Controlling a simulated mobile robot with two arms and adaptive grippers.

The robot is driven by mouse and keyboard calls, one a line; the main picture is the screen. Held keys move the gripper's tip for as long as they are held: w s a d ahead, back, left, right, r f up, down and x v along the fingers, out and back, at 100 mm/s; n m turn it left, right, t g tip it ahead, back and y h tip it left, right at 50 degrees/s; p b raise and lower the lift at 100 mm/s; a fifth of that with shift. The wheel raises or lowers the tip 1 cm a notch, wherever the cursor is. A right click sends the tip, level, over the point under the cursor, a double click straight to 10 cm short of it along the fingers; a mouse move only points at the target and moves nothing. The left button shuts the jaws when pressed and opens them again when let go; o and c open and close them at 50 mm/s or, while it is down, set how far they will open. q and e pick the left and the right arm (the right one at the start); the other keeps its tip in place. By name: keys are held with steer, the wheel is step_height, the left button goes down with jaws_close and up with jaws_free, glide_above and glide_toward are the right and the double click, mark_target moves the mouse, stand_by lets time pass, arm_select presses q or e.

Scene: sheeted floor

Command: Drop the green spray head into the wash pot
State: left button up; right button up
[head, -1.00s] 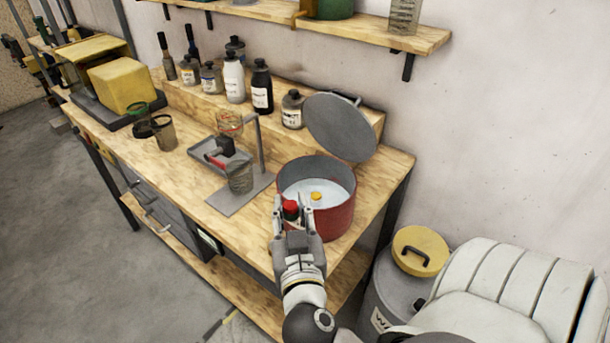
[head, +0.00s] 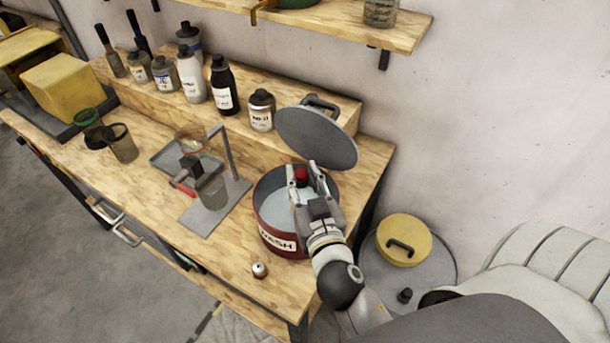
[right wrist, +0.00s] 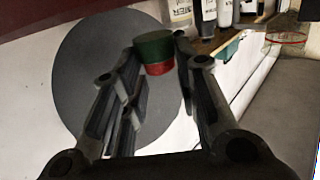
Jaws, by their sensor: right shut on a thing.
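The wash pot (head: 277,241) is a dark red pot with a "WASH" label, holding pale liquid, at the right end of the bench. Its grey lid (head: 318,138) stands tilted open behind it. My right gripper (head: 306,176) is over the pot's opening and shut on a small red and green piece, which I take as the green spray head (head: 301,174). In the right wrist view the spray head (right wrist: 155,50) sits between the fingertips, green at one end and red at the other. How high it is above the liquid I cannot tell. My left gripper is not in view.
A grey stand (head: 205,220) with a beaker (head: 212,190) is left of the pot. A small pale round thing (head: 260,269) lies before the pot. Several bottles line the back step (head: 235,130). A yellow-lidded bin (head: 404,240) stands right of the bench.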

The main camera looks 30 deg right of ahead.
step_height(320, 180, down, 2)
steer(key=shift+w+f+b, duration=0.1)
steer(key=shift+f+b, duration=0.15)
steer(key=shift+b, duration=0.35)
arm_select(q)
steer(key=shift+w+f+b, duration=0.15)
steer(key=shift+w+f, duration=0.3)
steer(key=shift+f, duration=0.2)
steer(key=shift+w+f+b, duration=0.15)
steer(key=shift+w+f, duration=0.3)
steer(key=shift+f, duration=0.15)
arm_select(e)
steer(key=shift+f, duration=0.4)
steer(key=o, duration=1.1)
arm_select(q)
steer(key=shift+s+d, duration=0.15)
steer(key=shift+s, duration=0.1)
